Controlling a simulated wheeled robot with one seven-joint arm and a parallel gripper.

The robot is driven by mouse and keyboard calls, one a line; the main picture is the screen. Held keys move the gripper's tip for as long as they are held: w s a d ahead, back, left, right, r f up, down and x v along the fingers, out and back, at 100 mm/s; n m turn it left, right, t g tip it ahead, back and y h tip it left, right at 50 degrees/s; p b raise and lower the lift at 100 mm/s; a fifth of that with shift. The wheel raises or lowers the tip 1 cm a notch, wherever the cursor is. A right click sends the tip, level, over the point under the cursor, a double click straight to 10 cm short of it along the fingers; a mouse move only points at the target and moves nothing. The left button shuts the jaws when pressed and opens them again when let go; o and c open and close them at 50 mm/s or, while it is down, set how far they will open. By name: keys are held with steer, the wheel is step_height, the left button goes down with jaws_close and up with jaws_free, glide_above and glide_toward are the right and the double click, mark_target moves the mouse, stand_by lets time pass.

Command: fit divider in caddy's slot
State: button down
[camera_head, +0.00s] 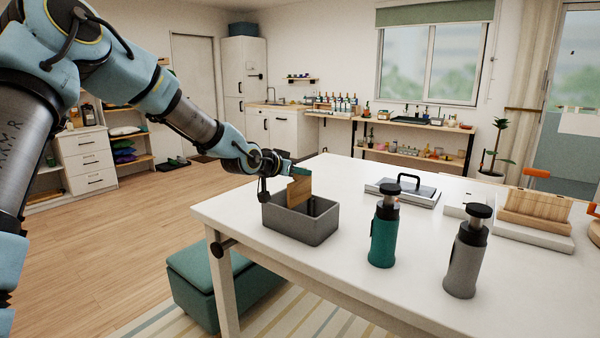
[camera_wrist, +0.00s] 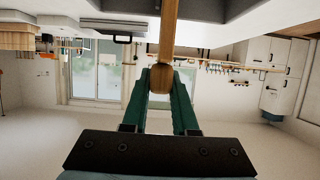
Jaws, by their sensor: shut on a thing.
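The grey caddy (camera_head: 301,220) stands on the white table near its left corner. My gripper (camera_head: 301,172) is above the caddy's back left part and is shut on the wooden divider (camera_head: 299,190). The divider is upright, with its lower part hidden behind the caddy's near wall. I cannot tell whether it sits in the slot. In the wrist view, which is upside down, the green fingers (camera_wrist: 170,100) pinch the divider (camera_wrist: 168,40) by its edge. The caddy (camera_wrist: 235,8) shows at the top of that view. The slot itself is hidden.
On the white table (camera_head: 345,270), a green pump bottle (camera_head: 384,235) and a grey one (camera_head: 466,258) stand right of the caddy. Behind them are a flat black-handled device (camera_head: 405,192) and a wooden block (camera_head: 537,208). A teal bench (camera_head: 215,285) is below the table's left side.

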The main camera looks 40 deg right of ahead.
mark_target(300, 194)
steer(key=shift+f+b, duration=2.7)
steer(key=shift+f, duration=0.8)
steer(key=c, duration=0.6)
jaws_free()
steer(key=shift+a, duration=0.1)
steer(key=b+v, duration=0.1)
steer(key=v, duration=0.9)
steer(key=shift+a+r, duration=0.2)
steer(key=shift+a, duration=0.05)
